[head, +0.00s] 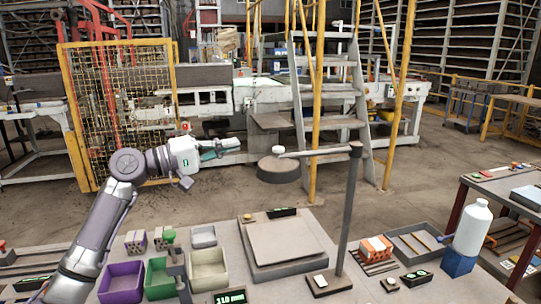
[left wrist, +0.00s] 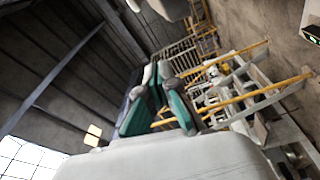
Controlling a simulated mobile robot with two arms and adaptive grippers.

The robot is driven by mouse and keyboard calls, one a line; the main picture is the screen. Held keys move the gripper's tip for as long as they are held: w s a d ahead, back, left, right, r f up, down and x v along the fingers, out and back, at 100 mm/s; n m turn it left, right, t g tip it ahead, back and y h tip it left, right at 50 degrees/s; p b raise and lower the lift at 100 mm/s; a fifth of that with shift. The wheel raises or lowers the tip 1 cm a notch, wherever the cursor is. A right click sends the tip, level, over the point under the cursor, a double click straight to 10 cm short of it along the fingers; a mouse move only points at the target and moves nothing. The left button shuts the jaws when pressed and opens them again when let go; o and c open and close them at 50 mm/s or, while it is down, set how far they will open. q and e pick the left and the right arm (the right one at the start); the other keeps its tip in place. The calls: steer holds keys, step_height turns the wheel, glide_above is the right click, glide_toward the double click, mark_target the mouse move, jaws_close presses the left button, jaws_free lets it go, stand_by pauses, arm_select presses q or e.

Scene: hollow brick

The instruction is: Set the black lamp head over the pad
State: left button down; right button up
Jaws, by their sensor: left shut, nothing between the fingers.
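The black lamp head (head: 278,170) is a dark round disc with a white knob (head: 278,150) on top. It hangs from a thin arm (head: 318,152) that runs left from the top of a dark post (head: 348,215). The pad (head: 290,240) is a flat grey-beige square on the table, lower in the picture than the lamp head. I cannot tell how far the head is from being above it. My left gripper (head: 222,148) is shut and empty, left of the lamp head and apart from it. Its teal fingers fill the middle of the left wrist view (left wrist: 160,108). My right gripper is not in view.
Purple (head: 121,283), green (head: 159,279) and beige (head: 208,270) bins stand left of the pad. The air between gripper and lamp head looks clear.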

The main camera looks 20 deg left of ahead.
arm_select(q)
steer(key=d+p, duration=0.2)
steer(key=w+d+p, duration=0.1)
steer(key=d+p, duration=0.1)
steer(key=d, duration=0.1)
steer(key=w+d+r+p, duration=0.1)
steer(key=d+p, duration=0.1)
steer(key=d, duration=0.1)
steer(key=shift+w+d, duration=0.15)
steer(key=shift+d, duration=0.1)
steer(key=shift+s, duration=0.3)
steer(key=shift+s+d+f, duration=0.1)
steer(key=shift+d, duration=0.1)
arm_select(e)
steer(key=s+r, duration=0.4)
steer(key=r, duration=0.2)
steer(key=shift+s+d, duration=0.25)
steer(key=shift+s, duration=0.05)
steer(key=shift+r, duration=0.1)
